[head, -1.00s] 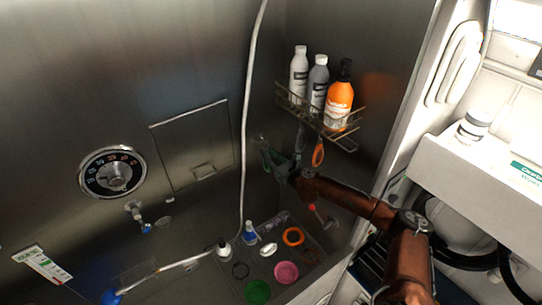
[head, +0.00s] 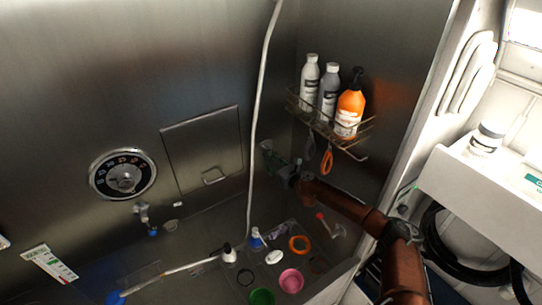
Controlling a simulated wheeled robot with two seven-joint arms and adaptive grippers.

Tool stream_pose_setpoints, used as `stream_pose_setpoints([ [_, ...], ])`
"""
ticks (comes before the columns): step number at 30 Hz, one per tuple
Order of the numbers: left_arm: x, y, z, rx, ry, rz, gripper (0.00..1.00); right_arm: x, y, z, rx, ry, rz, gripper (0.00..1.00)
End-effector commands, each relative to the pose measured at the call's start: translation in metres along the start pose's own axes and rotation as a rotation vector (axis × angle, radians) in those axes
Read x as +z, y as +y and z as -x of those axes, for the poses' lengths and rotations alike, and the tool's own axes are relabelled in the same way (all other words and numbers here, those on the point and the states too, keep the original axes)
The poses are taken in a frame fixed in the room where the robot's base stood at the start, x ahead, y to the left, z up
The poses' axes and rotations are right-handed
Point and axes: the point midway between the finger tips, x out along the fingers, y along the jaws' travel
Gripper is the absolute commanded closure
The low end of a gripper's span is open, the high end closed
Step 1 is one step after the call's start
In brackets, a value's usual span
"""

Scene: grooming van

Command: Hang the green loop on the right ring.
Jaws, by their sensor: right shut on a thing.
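My right gripper (head: 276,158) reaches in from the lower right and is shut near the back wall, left of and below the wire rack. A small grey-green shape at its fingers looks like the green loop (head: 267,146); its outline is dim and partly hidden by the fingers. I cannot clearly make out the right ring against the dark steel wall. My left gripper is out of view.
The wire rack (head: 357,153) holds two pale bottles and an orange pump bottle (head: 350,105). An orange loop (head: 327,161) hangs below it. A white hose (head: 258,110) runs down the wall. Several small items, including an orange ring (head: 299,245) and a pink disc (head: 291,280), lie below.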

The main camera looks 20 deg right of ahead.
Motion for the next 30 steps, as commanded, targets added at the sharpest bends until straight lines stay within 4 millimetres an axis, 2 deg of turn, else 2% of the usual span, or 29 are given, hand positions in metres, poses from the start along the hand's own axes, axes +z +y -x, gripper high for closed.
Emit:
stream_pose_setpoints([
  [8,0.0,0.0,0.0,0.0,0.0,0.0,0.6,0.0,0.0,0.0,0.0,-0.001,0.0,1.0],
  [9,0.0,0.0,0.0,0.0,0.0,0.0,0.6,0.0,0.0,0.0,0.0,-0.001,0.0,0.83],
  [17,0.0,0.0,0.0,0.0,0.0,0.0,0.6,0.0,0.0,0.0,0.0,-0.001,0.0,0.65],
  [26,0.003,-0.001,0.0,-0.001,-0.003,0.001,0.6,0.0,0.0,0.002,0.0,0.0,0.0,0.65],
  [30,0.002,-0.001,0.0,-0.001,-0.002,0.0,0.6,-0.001,-0.002,0.015,-0.001,0.001,0.001,0.65],
])
